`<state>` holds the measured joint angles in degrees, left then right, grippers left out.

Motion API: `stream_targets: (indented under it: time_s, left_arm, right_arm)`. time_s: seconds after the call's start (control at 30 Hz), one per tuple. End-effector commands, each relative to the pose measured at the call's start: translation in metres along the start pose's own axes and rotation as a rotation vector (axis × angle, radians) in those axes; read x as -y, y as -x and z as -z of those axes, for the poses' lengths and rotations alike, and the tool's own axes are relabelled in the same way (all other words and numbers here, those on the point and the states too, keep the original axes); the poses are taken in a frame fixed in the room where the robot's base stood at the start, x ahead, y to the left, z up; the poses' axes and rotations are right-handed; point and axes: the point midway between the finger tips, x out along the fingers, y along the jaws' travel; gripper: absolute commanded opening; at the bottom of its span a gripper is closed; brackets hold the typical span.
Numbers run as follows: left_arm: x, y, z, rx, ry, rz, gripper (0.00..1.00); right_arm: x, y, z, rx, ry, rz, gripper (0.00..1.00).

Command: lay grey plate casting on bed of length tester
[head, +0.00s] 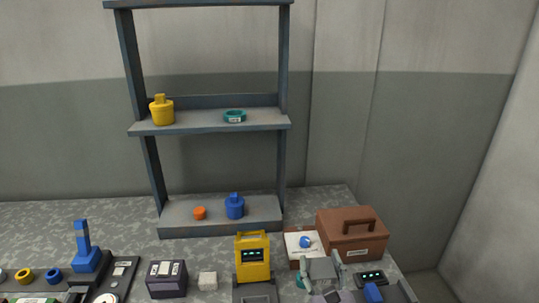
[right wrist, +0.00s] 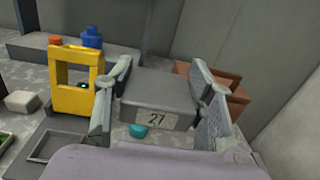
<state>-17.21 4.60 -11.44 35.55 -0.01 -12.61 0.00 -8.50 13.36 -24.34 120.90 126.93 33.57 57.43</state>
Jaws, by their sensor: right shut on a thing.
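The grey plate casting (head: 322,268) is held between the fingers of my right gripper (head: 321,262), above the table at lower right. In the right wrist view the casting (right wrist: 158,96) carries a label reading 27, with a finger on each side. A yellow upright frame with a display (head: 253,257) stands to its left, with a low grey bed (head: 254,293) in front. In the right wrist view this bed (right wrist: 38,157) looks bare. Another display unit (head: 372,277) with a blue part stands to the right. I cannot tell which is the length tester. My left gripper is not in view.
A brown toolbox (head: 352,238) and an open box with a blue item (head: 304,242) stand behind my right gripper. A pale block (head: 207,281) and a dark purple box (head: 166,280) are left of the yellow frame. A grey shelf (head: 210,122) stands behind.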

Motion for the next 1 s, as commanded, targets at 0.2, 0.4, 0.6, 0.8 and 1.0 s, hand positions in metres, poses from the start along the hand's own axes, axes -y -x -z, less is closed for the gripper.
stream_targets:
  time_s: [0.2,0.4,0.6,0.8,1.0]
  left_arm:
    - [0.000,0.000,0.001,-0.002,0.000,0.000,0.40]
    - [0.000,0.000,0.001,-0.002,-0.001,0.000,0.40]
    - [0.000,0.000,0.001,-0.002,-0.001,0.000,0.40]
    - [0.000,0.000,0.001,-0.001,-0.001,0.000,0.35]
    - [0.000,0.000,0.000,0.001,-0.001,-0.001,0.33]
  right_arm:
    - [0.019,0.051,0.012,-0.005,0.002,0.017,0.14]
    - [0.034,0.105,0.011,-0.003,0.003,0.015,0.14]
    - [0.039,0.138,0.004,-0.001,0.002,0.002,0.14]
    - [0.040,0.147,0.001,0.001,0.000,-0.003,0.14]
    - [0.040,0.146,0.001,0.001,0.001,-0.004,0.14]
